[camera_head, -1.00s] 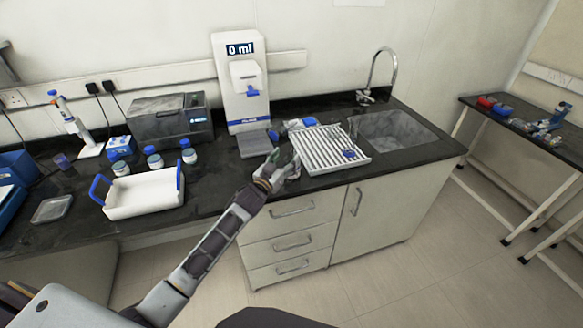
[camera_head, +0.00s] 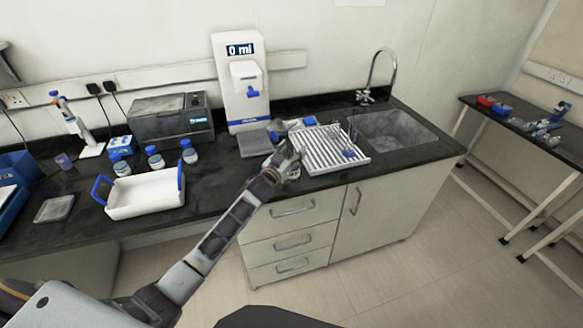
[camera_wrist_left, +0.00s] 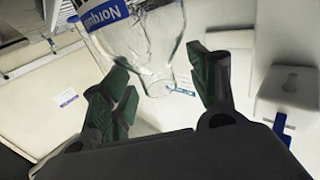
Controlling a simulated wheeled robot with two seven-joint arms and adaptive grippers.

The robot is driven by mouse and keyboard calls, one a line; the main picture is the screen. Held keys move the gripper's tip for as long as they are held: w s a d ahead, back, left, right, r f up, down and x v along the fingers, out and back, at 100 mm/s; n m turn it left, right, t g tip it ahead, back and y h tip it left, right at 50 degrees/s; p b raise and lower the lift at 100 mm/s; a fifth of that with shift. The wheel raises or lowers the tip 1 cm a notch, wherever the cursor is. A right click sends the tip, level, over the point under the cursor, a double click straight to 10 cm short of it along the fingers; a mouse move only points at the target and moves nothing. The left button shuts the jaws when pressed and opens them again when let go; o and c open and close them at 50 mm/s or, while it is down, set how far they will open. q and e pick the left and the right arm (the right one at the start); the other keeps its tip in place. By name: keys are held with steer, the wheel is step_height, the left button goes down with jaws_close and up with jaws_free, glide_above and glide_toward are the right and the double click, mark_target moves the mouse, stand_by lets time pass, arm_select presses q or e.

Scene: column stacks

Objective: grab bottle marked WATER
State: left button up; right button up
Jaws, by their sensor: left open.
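Several small bottles with blue caps stand on the black bench: one at the left (camera_head: 120,166), one in the middle (camera_head: 154,158) and one at the right (camera_head: 189,152). Their labels are too small to read, so I cannot tell which is marked WATER. My left gripper (camera_head: 284,153) is over the bench's front edge, left of the drying rack. In the left wrist view its green fingers (camera_wrist_left: 168,100) are open. A clear vessel (camera_wrist_left: 145,45) with a blue label with white letters lies beyond them, its narrow end towards the gap. My right gripper is out of view.
A white tray with blue handles (camera_head: 145,211) stands in front of the bottles. A white dispenser reading 0 ml (camera_head: 240,85) stands behind my gripper. The ribbed white rack (camera_head: 325,158) and the sink (camera_head: 395,132) are to the right.

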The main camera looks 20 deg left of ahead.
arm_select(q)
steer(key=shift+f, duration=0.1)
jaws_close()
stand_by(0.4)
